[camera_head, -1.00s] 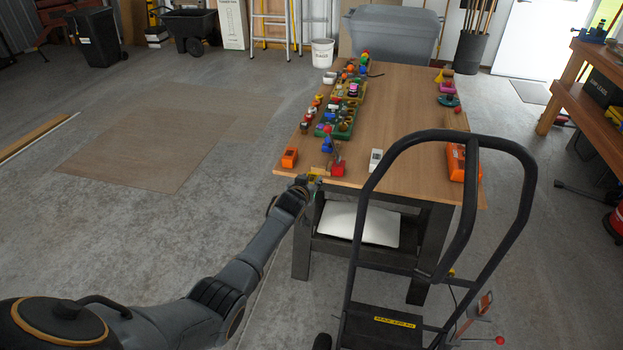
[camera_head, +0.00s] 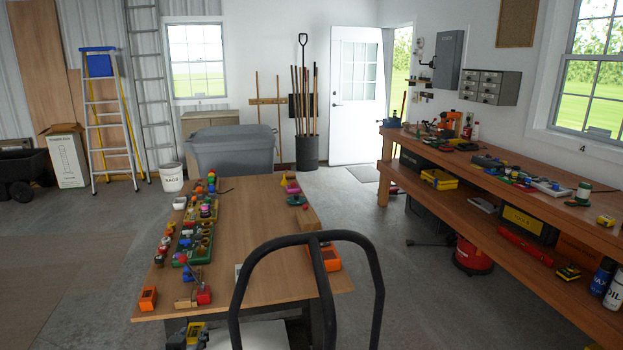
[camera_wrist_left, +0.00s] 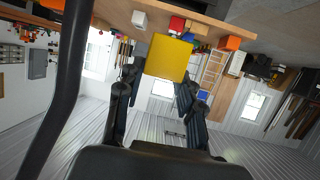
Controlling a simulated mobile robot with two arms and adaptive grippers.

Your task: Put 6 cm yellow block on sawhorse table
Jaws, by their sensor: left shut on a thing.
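The yellow block (camera_wrist_left: 168,57) is held between the two fingers of my left gripper (camera_wrist_left: 160,82) in the left wrist view. In the head view the block (camera_head: 194,332) shows small at the bottom, with part of the left gripper (camera_head: 178,340) beside it. Both are close to the front edge of the wooden sawhorse table (camera_head: 250,225), near its front left corner. The block appears just in front of or below that edge, apart from the top surface. The table's edge (camera_wrist_left: 195,12) crosses the top of the upside-down wrist view. My right gripper is out of view.
Toys and trays (camera_head: 200,245) line the table's left side. An orange box (camera_head: 148,298) and a red-based thing (camera_head: 204,295) stand near the front left. The table's middle is bare. A black tubular handle (camera_head: 310,240) rises before the front right. A long workbench (camera_head: 480,185) stands right.

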